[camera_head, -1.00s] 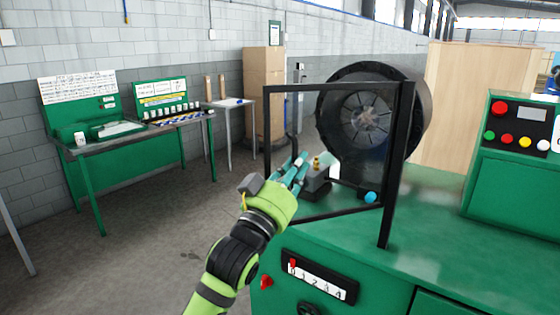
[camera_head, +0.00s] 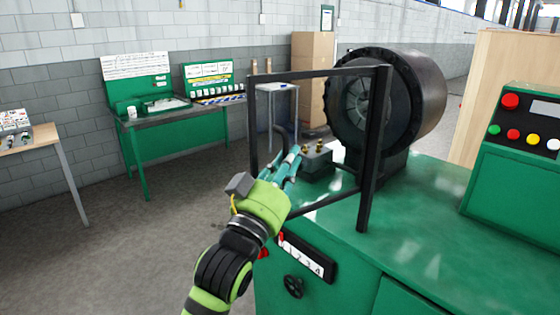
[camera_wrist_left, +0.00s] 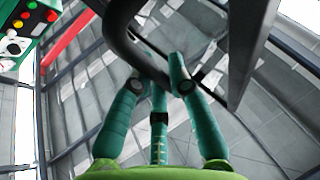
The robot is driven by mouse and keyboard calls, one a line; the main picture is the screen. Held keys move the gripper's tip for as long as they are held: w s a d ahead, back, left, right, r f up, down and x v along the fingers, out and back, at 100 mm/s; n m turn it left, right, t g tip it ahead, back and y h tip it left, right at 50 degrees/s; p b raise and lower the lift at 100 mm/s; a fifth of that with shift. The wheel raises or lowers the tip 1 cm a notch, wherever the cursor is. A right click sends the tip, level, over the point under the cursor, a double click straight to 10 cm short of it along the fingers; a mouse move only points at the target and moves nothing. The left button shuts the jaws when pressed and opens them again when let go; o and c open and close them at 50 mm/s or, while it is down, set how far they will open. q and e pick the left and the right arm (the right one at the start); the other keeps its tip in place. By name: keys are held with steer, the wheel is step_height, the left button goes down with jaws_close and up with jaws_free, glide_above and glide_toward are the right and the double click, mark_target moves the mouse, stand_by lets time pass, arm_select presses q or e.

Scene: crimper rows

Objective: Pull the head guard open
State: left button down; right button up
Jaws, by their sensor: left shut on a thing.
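The head guard (camera_head: 373,150) is a black-framed clear panel standing on edge at the front of the green machine. It is swung out from the round black crimper head (camera_head: 355,100), and its right post still overlaps part of the head. My left gripper (camera_head: 296,158) is at the guard's free left side, with its teal fingers shut on the dark curved handle (camera_head: 281,135). In the left wrist view the fingers (camera_wrist_left: 160,75) close around the bent handle bar (camera_wrist_left: 128,45). My right gripper is not in view.
The green machine top (camera_head: 425,210) extends right to a control box (camera_head: 520,165) with coloured buttons. A dark block with brass fittings (camera_head: 318,155) sits behind my left fingers. Green workbenches (camera_head: 150,112) stand by the wall; the floor on the left is open.

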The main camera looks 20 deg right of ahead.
arm_select(q)
steer(key=shift+r, duration=0.1)
steer(key=c, duration=1.4)
jaws_free()
steer(key=shift+o, duration=1.3)
steer(key=shift+d, duration=0.2)
steer(key=v, duration=1.2)
